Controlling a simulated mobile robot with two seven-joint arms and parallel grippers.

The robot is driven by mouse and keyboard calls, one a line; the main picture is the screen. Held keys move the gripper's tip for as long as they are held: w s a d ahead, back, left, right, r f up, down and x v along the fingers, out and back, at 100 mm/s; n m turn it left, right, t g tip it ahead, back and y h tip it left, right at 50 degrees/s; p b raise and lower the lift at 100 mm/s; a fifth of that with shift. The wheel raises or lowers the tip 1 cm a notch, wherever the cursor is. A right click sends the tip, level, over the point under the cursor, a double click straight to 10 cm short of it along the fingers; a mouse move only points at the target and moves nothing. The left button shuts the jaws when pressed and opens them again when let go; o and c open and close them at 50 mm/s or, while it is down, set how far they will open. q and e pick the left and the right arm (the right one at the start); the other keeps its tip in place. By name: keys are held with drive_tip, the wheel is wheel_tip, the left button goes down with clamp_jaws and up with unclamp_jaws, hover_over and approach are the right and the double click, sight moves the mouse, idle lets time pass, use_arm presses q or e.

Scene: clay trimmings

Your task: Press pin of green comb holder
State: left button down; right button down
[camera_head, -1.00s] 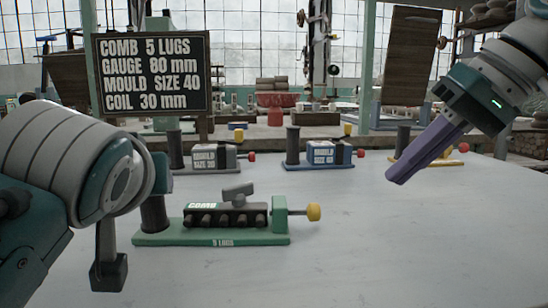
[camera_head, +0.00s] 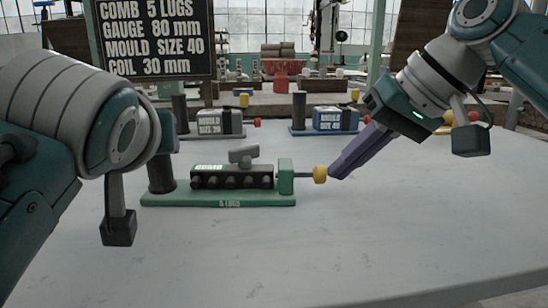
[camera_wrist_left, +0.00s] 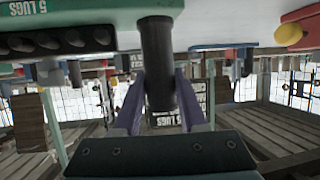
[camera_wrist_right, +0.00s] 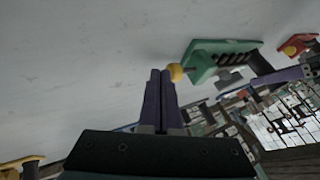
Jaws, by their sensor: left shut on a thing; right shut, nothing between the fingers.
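The green comb holder (camera_head: 240,199) lies on the table, its label reading 5 LUGS. A dark comb with several lugs (camera_head: 232,181) sits in it, with a grey lever on top. At its right end a pin with a yellow knob (camera_head: 320,174) sticks out of the green block (camera_head: 286,177). My right gripper (camera_head: 335,172) is shut and empty, its purple fingertips right beside the knob, seeming to touch it; the right wrist view also shows the knob (camera_wrist_right: 175,72) at the tips. My left gripper (camera_wrist_left: 160,100) is shut on the holder's black post (camera_wrist_left: 157,55); in the head view my wrist hides its fingers.
A grey holder (camera_head: 220,122) and a blue holder (camera_head: 330,121) stand farther back. A yellow one is partly hidden behind my right arm. A sign (camera_head: 155,38) reads COMB 5 LUGS. The table front (camera_head: 300,260) is clear.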

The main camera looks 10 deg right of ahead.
use_arm(q)
drive_tip(key=shift+f, duration=0.35)
use_arm(e)
drive_tip(key=shift+w+a, duration=0.1)
drive_tip(key=shift+a, duration=1.3)
drive_tip(key=shift+d, duration=0.4)
drive_tip(key=d, duration=0.3)
drive_tip(key=v, duration=1)
drive_tip(key=shift+d, duration=0.15)
